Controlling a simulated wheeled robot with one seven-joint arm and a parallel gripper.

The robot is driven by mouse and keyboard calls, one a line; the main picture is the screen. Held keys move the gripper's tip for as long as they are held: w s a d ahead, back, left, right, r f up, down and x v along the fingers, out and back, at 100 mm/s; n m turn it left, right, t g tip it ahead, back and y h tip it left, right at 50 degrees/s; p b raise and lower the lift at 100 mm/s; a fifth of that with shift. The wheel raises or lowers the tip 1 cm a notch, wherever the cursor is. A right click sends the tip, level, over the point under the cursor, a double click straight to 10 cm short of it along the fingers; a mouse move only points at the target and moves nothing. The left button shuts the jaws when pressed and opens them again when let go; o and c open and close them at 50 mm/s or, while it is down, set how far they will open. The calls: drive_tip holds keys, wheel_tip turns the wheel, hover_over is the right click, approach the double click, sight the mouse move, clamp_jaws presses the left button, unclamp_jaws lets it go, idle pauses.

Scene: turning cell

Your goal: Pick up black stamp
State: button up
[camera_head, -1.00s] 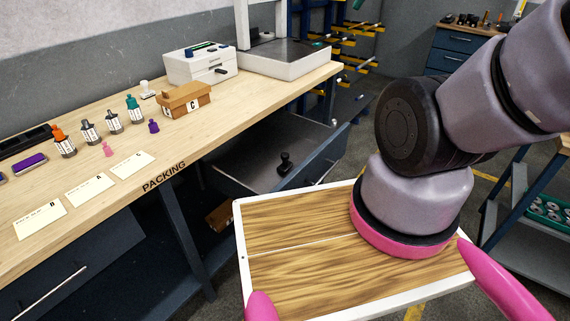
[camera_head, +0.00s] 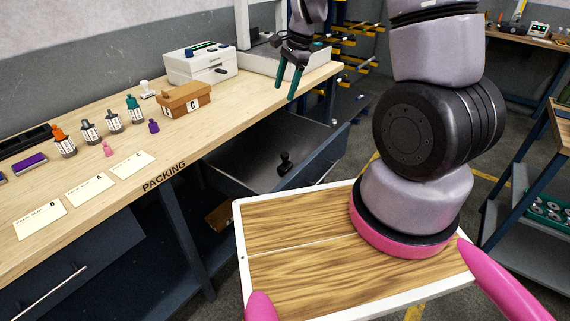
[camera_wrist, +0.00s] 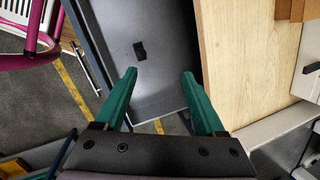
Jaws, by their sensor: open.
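The black stamp (camera_head: 285,162) stands in the open drawer (camera_head: 240,166) under the packing table. In the wrist view the black stamp (camera_wrist: 140,50) shows from above on the grey drawer floor (camera_wrist: 165,80), beyond and between my fingertips. My gripper (camera_head: 289,86) has green fingers that point down and are apart, with nothing between them. It is above and apart from the stamp, near the table's front edge. In the wrist view my gripper (camera_wrist: 159,78) is open at the bottom of the picture.
The wooden packing table (camera_head: 130,180) overhangs the drawer's back. On it stand a cardboard box marked C (camera_head: 184,100), a white drawer box (camera_head: 200,66), several ink bottles and label cards (camera_head: 90,188). A cart stands at the right.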

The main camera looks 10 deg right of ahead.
sight(285, 153)
wheel_tip(285, 153, down, 20)
drive_tip(key=m, duration=0.1)
drive_tip(key=m+g+h, duration=0.1)
drive_tip(key=m, duration=0.1)
drive_tip(key=shift+w+r+g, duration=0.15)
drive_tip(key=shift+g, duration=0.15)
drive_tip(key=shift+s+a+f, duration=0.1)
drive_tip(key=shift+f, duration=1.45)
drive_tip(key=shift+s+f, duration=0.1)
drive_tip(key=shift+f, duration=1.45)
clamp_jaws()
drive_tip(key=shift+r, duration=5.05)
